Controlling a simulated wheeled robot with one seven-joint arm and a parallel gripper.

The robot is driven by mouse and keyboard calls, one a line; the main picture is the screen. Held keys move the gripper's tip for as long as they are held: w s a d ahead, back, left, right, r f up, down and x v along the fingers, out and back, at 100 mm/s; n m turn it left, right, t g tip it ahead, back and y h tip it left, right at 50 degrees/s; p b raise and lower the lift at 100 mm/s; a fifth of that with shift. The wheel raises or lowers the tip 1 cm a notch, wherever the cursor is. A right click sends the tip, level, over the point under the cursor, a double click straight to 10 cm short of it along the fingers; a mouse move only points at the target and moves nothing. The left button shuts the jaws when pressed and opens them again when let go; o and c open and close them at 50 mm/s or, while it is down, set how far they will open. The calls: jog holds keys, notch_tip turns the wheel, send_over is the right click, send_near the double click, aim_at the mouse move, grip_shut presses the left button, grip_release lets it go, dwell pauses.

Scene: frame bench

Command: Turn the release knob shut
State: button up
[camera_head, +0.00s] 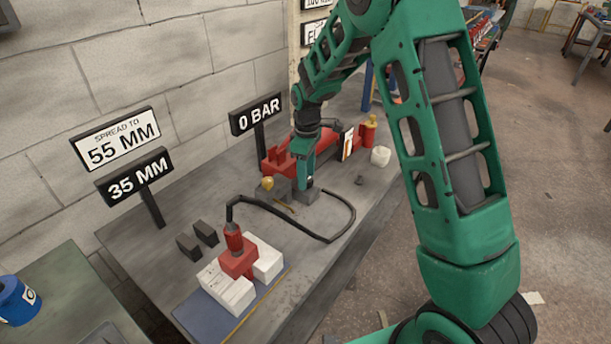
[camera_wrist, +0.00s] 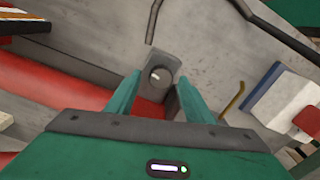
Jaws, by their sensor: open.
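My gripper (camera_head: 304,183) points down over the bench beside the red pump (camera_head: 277,160). In the wrist view my gripper (camera_wrist: 159,78) is open, with one finger on each side of a grey block (camera_wrist: 168,60). A small round pale knob (camera_wrist: 156,74) shows on this block, between the fingertips. I cannot tell whether the fingers touch it. In the head view a grey block (camera_head: 307,197) shows at the fingertips, and its knob is hidden. A yellow ball (camera_head: 267,183) sits on the block to the left. The gauge sign (camera_head: 259,113) reads 0 BAR.
A black hose (camera_head: 318,238) loops across the bench to a red spreader (camera_head: 238,257) between white blocks (camera_head: 228,289). Signs read SPREAD TO 55 MM (camera_head: 116,138) and 35 MM (camera_head: 134,177). A red bottle (camera_head: 368,131) and white cup (camera_head: 381,156) stand right of my gripper.

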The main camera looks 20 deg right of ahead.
jog(key=shift+f, duration=0.2)
jog(key=c, duration=1.1)
jog(key=shift+o, duration=0.3)
